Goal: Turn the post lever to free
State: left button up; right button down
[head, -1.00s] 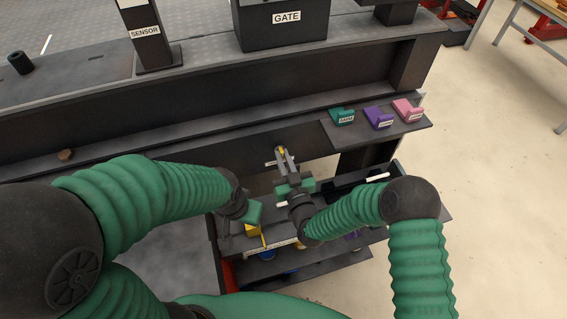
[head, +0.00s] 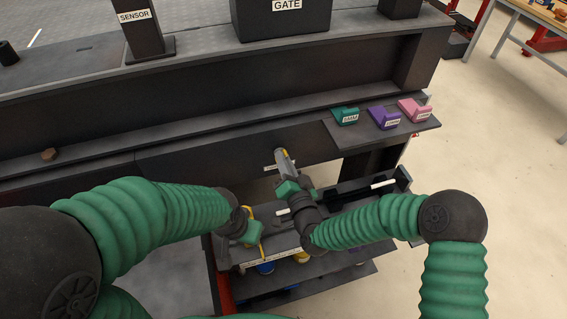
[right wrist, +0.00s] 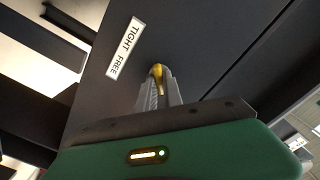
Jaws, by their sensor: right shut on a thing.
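The post lever shows as a small yellow piece between my right fingertips in the right wrist view (right wrist: 157,71). My right gripper (right wrist: 158,88) is shut on it, against the dark post face. A white label reading TIGHT and FREE (right wrist: 126,47) is on that face, left of the fingers. Most of the lever is hidden by the fingers, so I cannot tell which word it points to. In the head view my right gripper (head: 281,157) reaches the front of the dark beam. My left gripper (head: 245,234) hangs lower left, its jaws unclear.
A shelf (head: 345,136) at the right carries a green block (head: 345,116), a purple block (head: 384,118) and a pink block (head: 414,110). A GATE box (head: 282,22) and a SENSOR post (head: 143,38) stand behind. A lower rack lies under my grippers.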

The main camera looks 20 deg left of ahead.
jog(key=shift+w+r+m, duration=0.2)
jog(key=shift+r+m, duration=0.1)
jog(key=shift+r, duration=0.05)
jog(key=c, duration=1.5)
grip_release()
jog(key=shift+d+f, duration=0.1)
jog(key=shift+c, duration=0.2)
jog(key=shift+o, duration=0.3)
jog(key=shift+f, duration=0.15)
jog(key=shift+s, duration=0.15)
